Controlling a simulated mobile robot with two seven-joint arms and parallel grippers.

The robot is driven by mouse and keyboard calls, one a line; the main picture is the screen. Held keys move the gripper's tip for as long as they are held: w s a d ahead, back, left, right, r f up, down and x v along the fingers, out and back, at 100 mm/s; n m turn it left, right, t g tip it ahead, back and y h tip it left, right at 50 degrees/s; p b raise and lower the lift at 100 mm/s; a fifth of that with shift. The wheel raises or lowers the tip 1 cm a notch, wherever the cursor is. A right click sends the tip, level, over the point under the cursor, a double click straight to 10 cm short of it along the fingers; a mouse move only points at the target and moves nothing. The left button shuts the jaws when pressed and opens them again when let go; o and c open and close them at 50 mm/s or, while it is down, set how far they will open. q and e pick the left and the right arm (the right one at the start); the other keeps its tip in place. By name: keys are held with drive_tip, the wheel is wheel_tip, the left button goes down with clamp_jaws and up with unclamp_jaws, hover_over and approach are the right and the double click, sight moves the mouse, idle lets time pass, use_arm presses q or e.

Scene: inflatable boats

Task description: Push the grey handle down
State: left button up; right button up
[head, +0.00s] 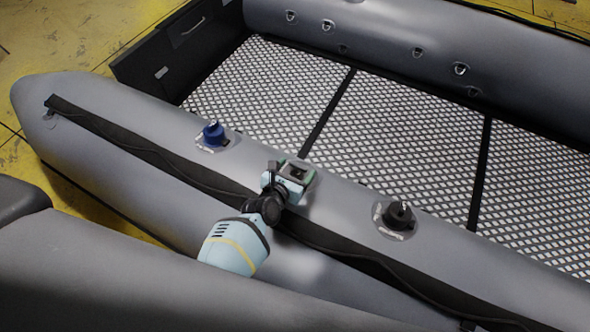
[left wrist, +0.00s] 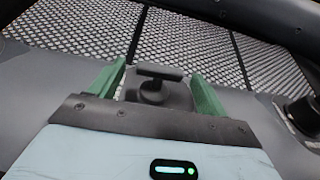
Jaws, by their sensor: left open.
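The grey handle (left wrist: 155,76) is a T-shaped piece on a round grey base, mounted on the boat's grey side tube. In the left wrist view it stands between the two green fingers of my left gripper (left wrist: 158,70), with a gap on each side. In the head view my left gripper (head: 298,172) is over the near tube, open, with its fingers around the handle's place. The handle is mostly hidden there by the gripper. My right gripper does not show.
A blue valve cap (head: 213,134) sits on the tube to the left, and a black valve cap (head: 399,215) to the right. Behind lies the boat's patterned floor (head: 395,125). A black strip (head: 150,151) runs along the tube. Yellow ground shows at the left.

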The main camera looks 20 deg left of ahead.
use_arm(q)
drive_tip(key=shift+s+a+r, duration=0.1)
drive_tip(key=shift+s+r, duration=0.2)
drive_tip(key=shift+s, duration=0.25)
drive_tip(key=p+v, duration=0.2)
drive_tip(key=v, duration=0.2)
drive_tip(key=shift+s+r, duration=0.15)
drive_tip(key=shift+s, duration=0.25)
drive_tip(key=shift+v, duration=0.9)
drive_tip(key=shift+a, duration=0.1)
